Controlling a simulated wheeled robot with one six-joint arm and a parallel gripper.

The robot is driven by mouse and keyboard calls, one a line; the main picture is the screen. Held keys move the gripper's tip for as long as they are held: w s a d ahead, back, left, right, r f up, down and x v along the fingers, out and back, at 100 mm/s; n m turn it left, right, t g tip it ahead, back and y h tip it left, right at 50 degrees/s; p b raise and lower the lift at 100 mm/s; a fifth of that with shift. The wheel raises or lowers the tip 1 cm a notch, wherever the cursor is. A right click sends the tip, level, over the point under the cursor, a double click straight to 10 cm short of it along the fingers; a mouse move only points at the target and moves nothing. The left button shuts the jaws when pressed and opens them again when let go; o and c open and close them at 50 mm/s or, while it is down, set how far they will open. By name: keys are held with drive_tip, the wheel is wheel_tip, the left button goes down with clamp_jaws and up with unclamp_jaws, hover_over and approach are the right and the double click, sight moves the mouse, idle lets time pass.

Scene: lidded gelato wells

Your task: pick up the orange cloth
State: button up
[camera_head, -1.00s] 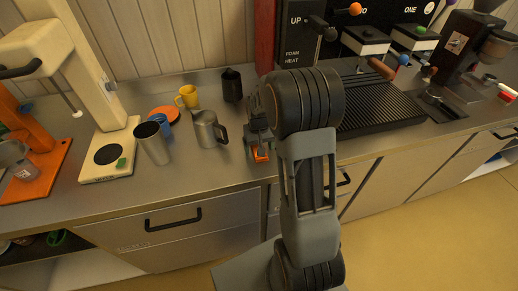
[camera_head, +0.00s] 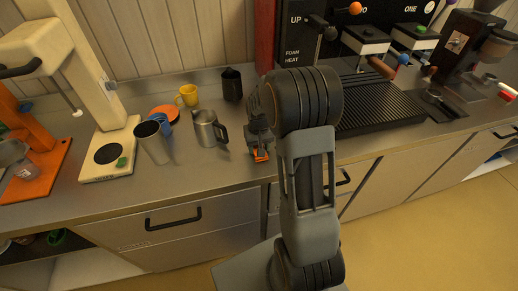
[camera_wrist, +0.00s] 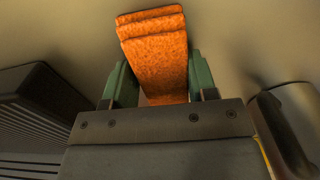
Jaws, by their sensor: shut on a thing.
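The orange cloth (camera_wrist: 155,55) is folded in layers and fills the space between the two green fingers of my gripper (camera_wrist: 152,88) in the wrist view. My gripper is shut on it. In the head view my gripper (camera_head: 259,150) points down at the counter near its front edge, and a small part of the orange cloth (camera_head: 261,156) shows at the fingertips. My arm hides the area just to the right. I cannot tell whether the cloth is clear of the counter.
A metal pitcher (camera_head: 205,128) stands just left of my gripper. A metal cup (camera_head: 153,142), a yellow mug (camera_head: 188,95), an orange plate (camera_head: 163,112) and a black canister (camera_head: 232,85) stand farther left and back. A black ribbed tray (camera_head: 380,108) lies to the right.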

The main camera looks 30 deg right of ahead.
drive_tip(key=shift+r, duration=0.6)
drive_tip(key=s+a+r+b, duration=0.2)
drive_tip(key=s+r, duration=0.9)
drive_tip(key=s, duration=0.3)
drive_tip(key=shift+r+b, duration=0.4)
drive_tip(key=shift+a, duration=0.1)
drive_tip(key=o, duration=0.4)
drive_tip(key=shift+w, duration=0.1)
drive_tip(key=c, duration=0.6)
